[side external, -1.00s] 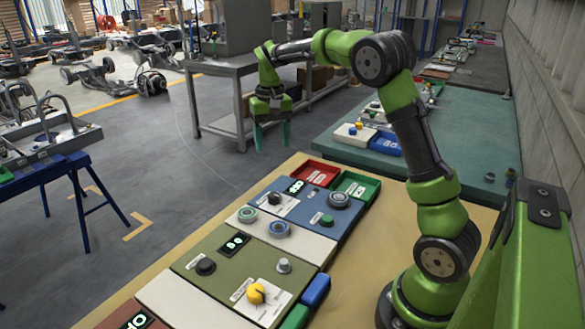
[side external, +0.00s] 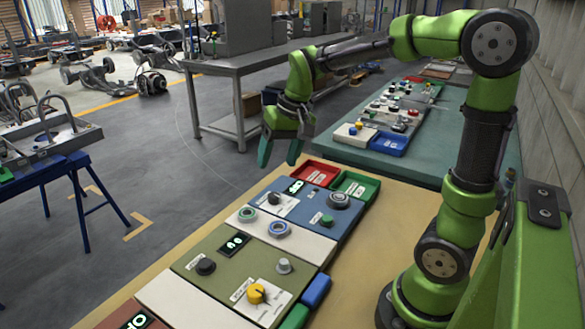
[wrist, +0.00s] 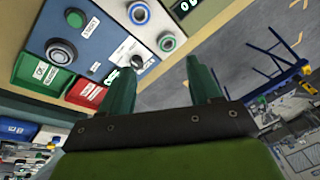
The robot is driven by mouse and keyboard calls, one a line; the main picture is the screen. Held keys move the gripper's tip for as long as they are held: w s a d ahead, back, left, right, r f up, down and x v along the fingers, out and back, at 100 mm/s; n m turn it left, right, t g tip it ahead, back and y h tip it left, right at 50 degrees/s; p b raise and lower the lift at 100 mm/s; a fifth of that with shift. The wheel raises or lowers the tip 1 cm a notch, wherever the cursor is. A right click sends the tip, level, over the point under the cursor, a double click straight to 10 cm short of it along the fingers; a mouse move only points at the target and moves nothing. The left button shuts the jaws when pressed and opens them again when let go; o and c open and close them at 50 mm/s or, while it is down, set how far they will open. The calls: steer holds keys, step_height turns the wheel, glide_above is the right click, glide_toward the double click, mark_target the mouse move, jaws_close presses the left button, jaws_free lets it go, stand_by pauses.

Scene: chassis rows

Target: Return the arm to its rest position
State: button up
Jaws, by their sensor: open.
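My gripper (side external: 280,152) hangs in the air in the side external view, above and behind the far end of the panel row. Its two green fingers are apart with nothing between them. The wrist view also shows the open fingers of my gripper (wrist: 160,85), tilted over the panels. My green and black arm reaches from the base at the lower right, up and over to the left.
A blue panel (side external: 293,212) and an olive panel (side external: 215,262) with knobs and buttons lie on the tan table. A red tray (side external: 315,174) and a green tray (side external: 354,186) stand at the far end. A teal bench (side external: 440,165) stands behind.

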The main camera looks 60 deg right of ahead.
steer(key=s+a+r+n+t+y, duration=0.1)
steer(key=s+a+t, duration=0.3)
steer(key=s+a, duration=0.4)
steer(key=s+r+n, duration=0.1)
steer(key=s, duration=0.3)
steer(key=shift+s+a, duration=0.3)
steer(key=shift+a, duration=0.1)
